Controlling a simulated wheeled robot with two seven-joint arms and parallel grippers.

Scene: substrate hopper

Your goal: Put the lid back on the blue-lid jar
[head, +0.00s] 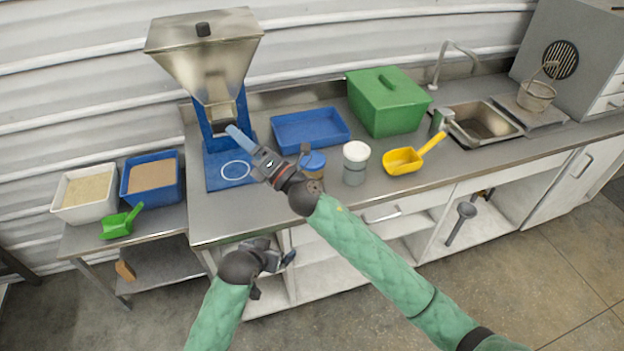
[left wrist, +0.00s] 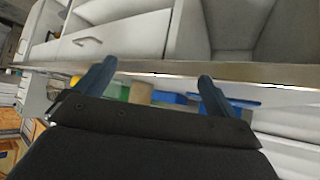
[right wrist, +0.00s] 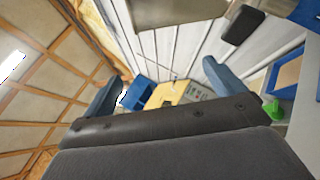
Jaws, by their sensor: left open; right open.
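The blue-lid jar (head: 314,174) stands on the counter with a brownish body. Its blue lid (head: 314,160) shows at the top of the jar. My right wrist partly covers it, so I cannot tell how the lid is seated. My right gripper (head: 236,137) is open and empty in front of the hopper's lower part, left of the jar. My left gripper (head: 276,270) is low, by the counter's front edge, below the jar. It is open, with nothing between its fingers in the left wrist view (left wrist: 155,82).
A white-lid jar (head: 355,165) stands just right of the blue-lid jar. A yellow scoop (head: 403,160), blue tray (head: 308,130) and green bin (head: 388,104) are around it. The metal hopper (head: 207,60) stands at the left. My right arm crosses over the counter's front.

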